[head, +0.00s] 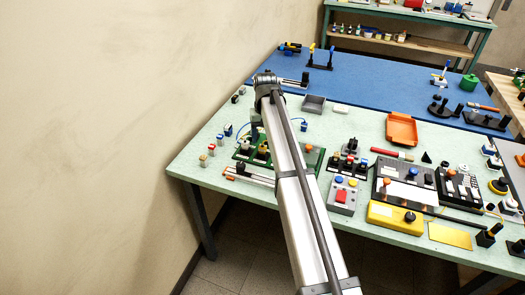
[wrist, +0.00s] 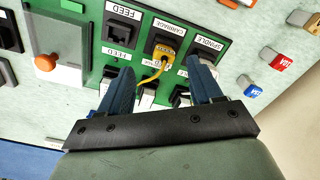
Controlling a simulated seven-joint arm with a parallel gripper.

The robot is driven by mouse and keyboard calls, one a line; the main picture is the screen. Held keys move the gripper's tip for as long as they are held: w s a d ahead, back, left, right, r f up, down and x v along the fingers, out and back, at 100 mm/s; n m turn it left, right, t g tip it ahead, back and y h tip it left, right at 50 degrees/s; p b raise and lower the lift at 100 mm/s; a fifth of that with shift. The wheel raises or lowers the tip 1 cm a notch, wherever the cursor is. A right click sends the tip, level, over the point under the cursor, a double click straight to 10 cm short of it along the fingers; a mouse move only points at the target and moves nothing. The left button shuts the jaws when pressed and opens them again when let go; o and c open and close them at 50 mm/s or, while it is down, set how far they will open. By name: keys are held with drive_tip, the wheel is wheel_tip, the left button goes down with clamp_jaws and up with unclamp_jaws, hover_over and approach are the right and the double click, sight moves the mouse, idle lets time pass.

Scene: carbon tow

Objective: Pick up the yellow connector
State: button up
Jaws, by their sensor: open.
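The yellow connector (wrist: 165,51) shows in the wrist view at a black socket on the green panel (wrist: 205,43), next to the label reading CARRIAGE. A thin yellow cable runs from it down between my fingers. My gripper (wrist: 163,72) is open, with its two blue fingers apart on either side of the cable and the connector just beyond their tips. I see no contact with the connector. In the head view, the green panel (head: 244,156) is partly hidden by my arm, and I cannot make out the connector there.
A black socket labelled FEED (wrist: 122,40) is left of the connector. An orange knob (wrist: 45,62) is further left. Red (wrist: 279,62) and blue (wrist: 247,86) labelled small blocks stand at right. In the head view, the pale green bench (head: 218,181) carries several other fixtures.

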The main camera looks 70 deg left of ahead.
sight(263, 150)
drive_tip(key=shift+s+a+f, duration=0.1)
drive_tip(key=shift+a+f, duration=0.05)
drive_tip(key=shift+f, duration=1.15)
drive_tip(key=shift+s+a+f, duration=0.1)
drive_tip(key=shift+f, duration=1.15)
drive_tip(key=shift+c, duration=0.4)
drive_tip(key=c, duration=1)
